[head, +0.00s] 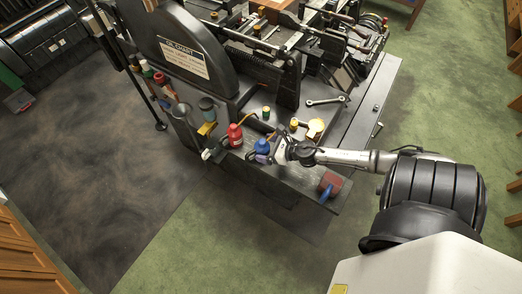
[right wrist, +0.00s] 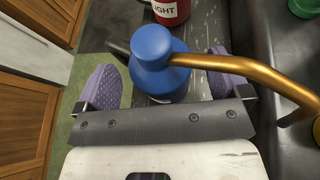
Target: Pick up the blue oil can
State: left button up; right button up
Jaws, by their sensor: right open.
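The blue oil can (head: 262,146) stands on the machine's dark bench, beside a red oil can (head: 235,135). My right gripper (head: 268,156) is at the blue can, coming from the right. In the right wrist view the blue can (right wrist: 157,62) is between the two purple finger pads of the open gripper (right wrist: 160,85), with a gap on the left side. Its copper-coloured spout (right wrist: 250,68) reaches over the right pad, partly hiding it. The red can (right wrist: 171,10) is just beyond, cut off by the frame. My left gripper is not in view.
A red-and-blue object (head: 330,184) lies near the bench's front corner. A large black type caster (head: 190,50) rises behind the cans. Green floor is clear in front.

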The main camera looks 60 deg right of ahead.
jog(key=shift+w+f, duration=0.1)
jog(key=shift+w, duration=0.15)
jog(key=shift+c, duration=0.2)
jog(key=c, duration=1)
